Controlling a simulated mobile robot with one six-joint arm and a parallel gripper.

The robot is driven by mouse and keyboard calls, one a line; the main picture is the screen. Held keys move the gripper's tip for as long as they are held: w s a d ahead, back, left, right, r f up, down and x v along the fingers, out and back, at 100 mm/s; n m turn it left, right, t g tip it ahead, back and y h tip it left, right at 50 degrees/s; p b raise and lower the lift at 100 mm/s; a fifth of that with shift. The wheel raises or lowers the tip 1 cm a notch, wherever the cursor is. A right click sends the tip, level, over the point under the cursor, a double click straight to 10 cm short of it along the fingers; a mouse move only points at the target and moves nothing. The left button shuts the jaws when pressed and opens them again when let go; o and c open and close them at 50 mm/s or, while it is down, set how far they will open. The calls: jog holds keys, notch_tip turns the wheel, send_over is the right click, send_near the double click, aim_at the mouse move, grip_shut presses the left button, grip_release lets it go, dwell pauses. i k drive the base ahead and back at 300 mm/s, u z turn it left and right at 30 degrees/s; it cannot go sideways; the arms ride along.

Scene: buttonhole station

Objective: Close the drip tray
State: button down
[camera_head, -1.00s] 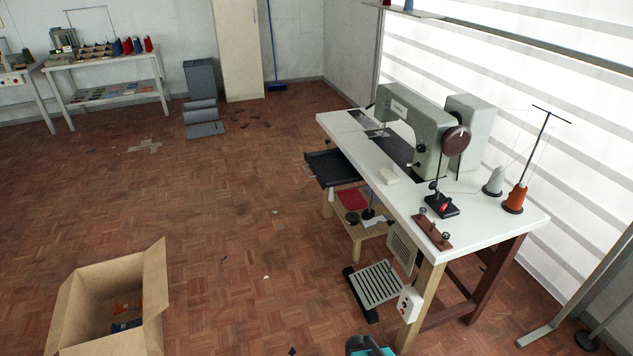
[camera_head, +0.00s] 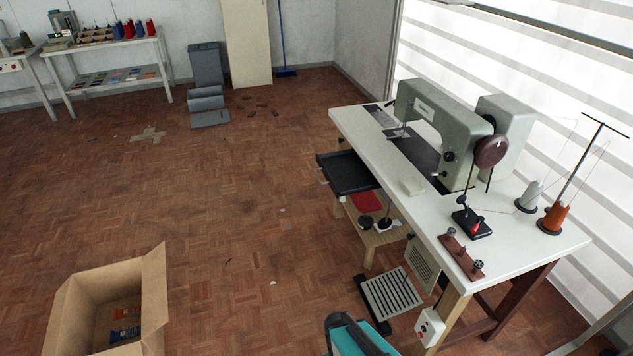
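The drip tray (camera_head: 349,173) is a shallow black tray under the left side of the sewing table's white top (camera_head: 428,205). It sticks well out past the table edge toward the left, so it stands open. Its inner end is hidden under the table top. A teal and dark grey part, which looks like my arm, shows at the bottom edge right of centre, well short of the tray. No gripper fingers can be made out.
A grey-green sewing machine (camera_head: 437,120) stands on the table. Below are a low wooden stand (camera_head: 372,236) and a ribbed foot pedal (camera_head: 391,296). An open cardboard box (camera_head: 153,300) sits at lower left. The floor left of the tray is mostly clear.

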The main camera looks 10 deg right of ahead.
aim_at(346, 172)
jog(key=u, duration=0.8)
jog(key=i, duration=0.9)
jog(key=u, duration=0.55)
